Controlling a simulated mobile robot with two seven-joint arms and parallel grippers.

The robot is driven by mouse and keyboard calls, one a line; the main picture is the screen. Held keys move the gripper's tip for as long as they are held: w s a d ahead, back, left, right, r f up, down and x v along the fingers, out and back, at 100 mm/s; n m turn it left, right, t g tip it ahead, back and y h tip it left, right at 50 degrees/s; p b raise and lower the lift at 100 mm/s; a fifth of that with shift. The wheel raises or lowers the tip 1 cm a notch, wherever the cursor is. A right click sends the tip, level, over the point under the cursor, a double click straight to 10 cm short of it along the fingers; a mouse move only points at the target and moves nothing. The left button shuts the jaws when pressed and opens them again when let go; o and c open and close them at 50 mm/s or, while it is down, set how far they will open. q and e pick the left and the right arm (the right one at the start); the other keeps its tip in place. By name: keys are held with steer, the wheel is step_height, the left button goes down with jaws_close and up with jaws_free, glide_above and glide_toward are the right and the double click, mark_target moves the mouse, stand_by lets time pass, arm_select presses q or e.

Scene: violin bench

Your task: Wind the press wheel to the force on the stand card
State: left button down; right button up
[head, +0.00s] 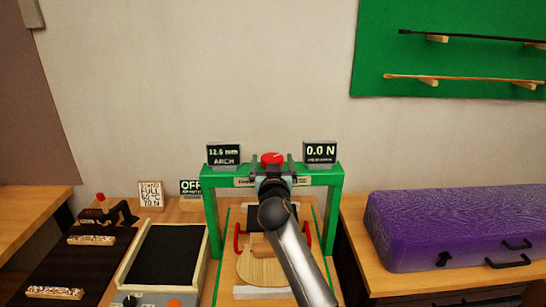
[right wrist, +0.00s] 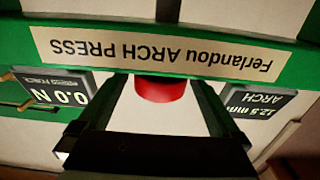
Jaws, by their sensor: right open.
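The green arch press (head: 328,210) stands on the bench, with a red wheel (head: 272,158) on top of its crossbar. The right display (head: 320,152) reads 0.0 N. The left display (head: 224,154) reads about 12.5 over ARCH. The stand card (head: 151,194) appears to read STAND FULL, 60 °C, 70 N; its small print is hard to read. My right gripper (head: 272,168) is open at the crossbar, one finger on each side of the wheel. The right wrist view shows the red wheel (right wrist: 160,88) between the fingers; contact cannot be told. My left gripper is out of view.
An OFF display (head: 190,187) stands left of the press. A black-topped box (head: 165,252) and a dark board (head: 75,265) lie left. A wooden plate (head: 258,268) lies under the press. A purple case (head: 450,225) is at right.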

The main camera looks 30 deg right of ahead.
steer(key=shift+w+d, duration=0.15)
steer(key=shift+w, duration=0.05)
steer(key=shift+c, duration=0.2)
steer(key=c, duration=1.3)
steer(key=m+g+h+b, duration=0.3)
steer(key=h+b, duration=0.1)
steer(key=b, duration=0.6)
steer(key=shift+f+m+g, duration=0.15)
steer(key=shift+m+g, duration=0.15)
steer(key=shift+m, duration=0.1)
steer(key=shift+g+h+b, duration=0.4)
steer(key=shift+b, duration=0.1)
steer(key=shift+r+m, duration=0.3)
steer(key=o, duration=1.3)
steer(key=shift+o, duration=0.2)
